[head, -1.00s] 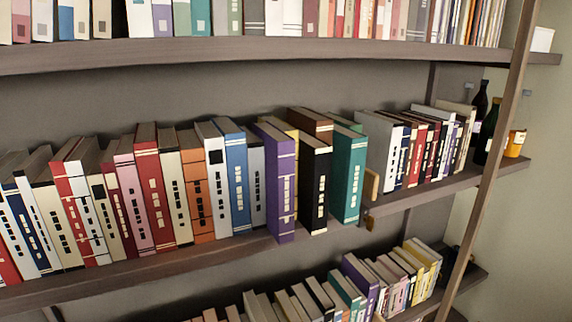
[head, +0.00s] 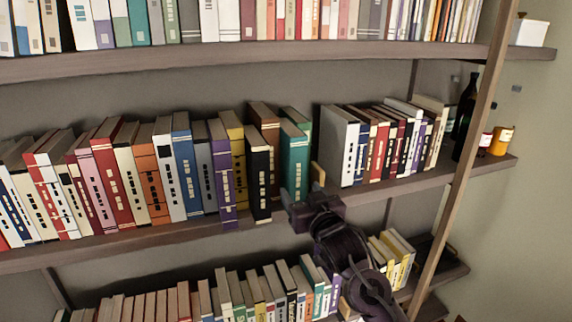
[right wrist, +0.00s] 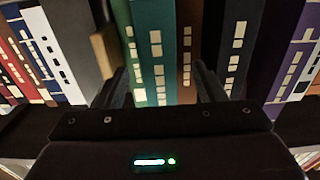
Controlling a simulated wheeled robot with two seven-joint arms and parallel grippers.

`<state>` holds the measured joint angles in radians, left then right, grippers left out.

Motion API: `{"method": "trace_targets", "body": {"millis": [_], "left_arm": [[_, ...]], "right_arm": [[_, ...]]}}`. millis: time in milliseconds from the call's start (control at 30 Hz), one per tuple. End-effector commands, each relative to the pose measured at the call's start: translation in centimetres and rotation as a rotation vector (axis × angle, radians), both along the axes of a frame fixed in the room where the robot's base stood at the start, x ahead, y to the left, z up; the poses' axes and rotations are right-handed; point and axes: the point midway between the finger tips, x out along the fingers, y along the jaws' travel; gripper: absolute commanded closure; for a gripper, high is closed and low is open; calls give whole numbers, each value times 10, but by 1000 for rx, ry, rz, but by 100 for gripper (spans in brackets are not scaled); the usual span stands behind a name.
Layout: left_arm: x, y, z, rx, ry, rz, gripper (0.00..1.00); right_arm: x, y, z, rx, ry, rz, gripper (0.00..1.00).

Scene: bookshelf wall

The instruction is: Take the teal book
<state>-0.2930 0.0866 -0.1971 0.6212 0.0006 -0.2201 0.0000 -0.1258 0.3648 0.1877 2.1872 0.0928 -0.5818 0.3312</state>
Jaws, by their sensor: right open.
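The teal book (head: 293,165) stands upright on the middle shelf, between a brown book (head: 264,120) and a light wooden block (head: 318,173). Its lower spine is partly hidden by my right gripper (head: 304,204), which is at the shelf's front edge. In the right wrist view, the open fingers of my right gripper (right wrist: 165,85) point at the teal spine (right wrist: 155,45), with one finger near the wooden block (right wrist: 104,52) and the other by the brown and black books. I cannot tell whether they touch anything. My left gripper is not in view.
A black book (head: 259,180) and a purple book (head: 222,185) stick out at the left. Bottles (head: 466,110) stand at the shelf's right end, behind a slanted upright post (head: 470,120). Shelves run above and below.

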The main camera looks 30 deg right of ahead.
Motion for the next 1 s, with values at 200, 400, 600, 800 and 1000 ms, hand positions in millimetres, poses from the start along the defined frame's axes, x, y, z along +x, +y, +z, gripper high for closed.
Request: {"method": "trace_targets", "body": {"millis": [200,400,600,800,1000], "left_arm": [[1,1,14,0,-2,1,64],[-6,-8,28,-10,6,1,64],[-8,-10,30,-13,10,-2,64],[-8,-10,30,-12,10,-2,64],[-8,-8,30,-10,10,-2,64]], "right_arm": [[25,-5,3,-1,1,-1,36],[53,-10,1,-1,1,-1,36],[66,-13,-3,-1,2,-1,36],[65,-13,-4,-1,2,-1,38],[65,-13,-4,-1,2,-1,64]]}}
